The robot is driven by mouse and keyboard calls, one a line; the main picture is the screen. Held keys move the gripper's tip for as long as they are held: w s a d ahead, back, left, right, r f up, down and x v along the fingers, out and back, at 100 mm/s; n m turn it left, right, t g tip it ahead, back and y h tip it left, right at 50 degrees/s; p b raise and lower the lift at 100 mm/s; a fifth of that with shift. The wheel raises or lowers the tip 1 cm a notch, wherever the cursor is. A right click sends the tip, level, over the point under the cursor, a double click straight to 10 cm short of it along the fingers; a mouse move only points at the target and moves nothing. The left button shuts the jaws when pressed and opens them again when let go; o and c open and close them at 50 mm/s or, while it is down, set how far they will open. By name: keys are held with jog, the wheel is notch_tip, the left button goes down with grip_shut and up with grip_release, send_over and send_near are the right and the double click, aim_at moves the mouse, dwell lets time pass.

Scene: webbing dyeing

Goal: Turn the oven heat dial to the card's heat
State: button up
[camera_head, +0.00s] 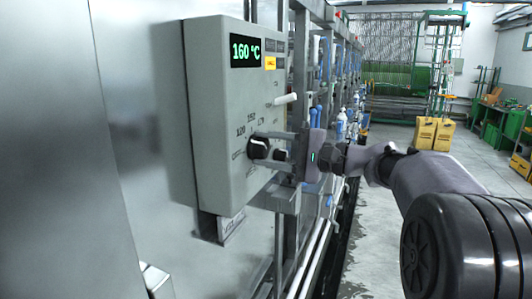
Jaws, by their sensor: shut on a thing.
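The oven heat dial (258,148) is a black round knob with a light mark, low on the front of a grey control box (215,110). Printed scale numbers 120 and 150 show around it; other marks are too small or hidden. A green display (246,50) above reads 160 °C. My gripper (262,147) reaches in from the right with its fingers at the dial, shut on it. The fingers hide part of the scale's right side.
Metal frame posts (301,60) stand close behind my gripper. Yellow boxes (433,134) stand far back.

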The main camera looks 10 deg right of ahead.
jog(key=o, duration=1.4)
jog(key=shift+c, duration=0.2)
jog(key=shift+d, duration=0.1)
jog(key=p+v, duration=0.2)
jog(key=v, duration=1.5)
jog(key=shift+s+p, duration=0.15)
jog(key=shift+p, duration=0.2)
